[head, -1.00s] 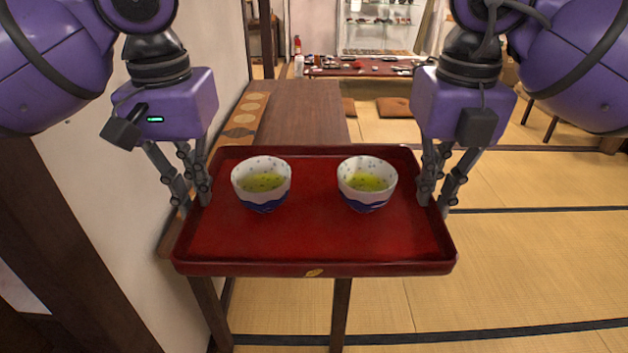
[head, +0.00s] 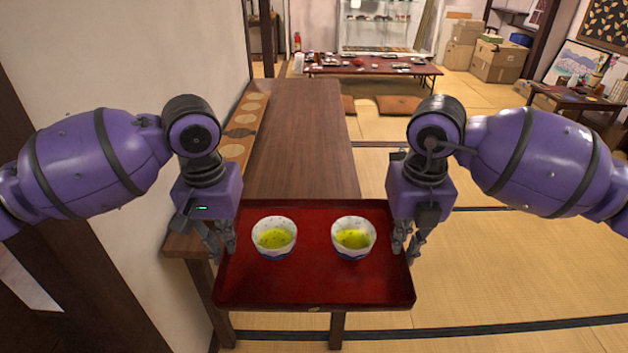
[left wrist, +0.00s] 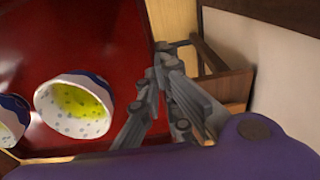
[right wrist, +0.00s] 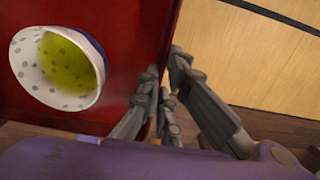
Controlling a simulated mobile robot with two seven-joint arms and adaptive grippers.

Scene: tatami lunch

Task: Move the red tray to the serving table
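The red tray (head: 316,288) is level over the near end of a long brown wooden table (head: 300,135). I cannot tell whether it touches the tabletop. Two speckled white cups of green tea stand upright on it, a left cup (head: 274,238) and a right cup (head: 353,240). My left gripper (head: 226,248) is shut on the tray's left rim and my right gripper (head: 406,249) on its right rim. The tray also shows beside the fingers in the left wrist view (left wrist: 112,30) and the right wrist view (right wrist: 128,30).
A white wall (head: 100,65) runs close along the left side. A low red table (head: 372,67) with dishes stands at the back, with floor cushions (head: 398,105) before it. Cardboard boxes (head: 498,60) and a small dark table (head: 575,100) are at right. The tatami floor (head: 520,260) is clear.

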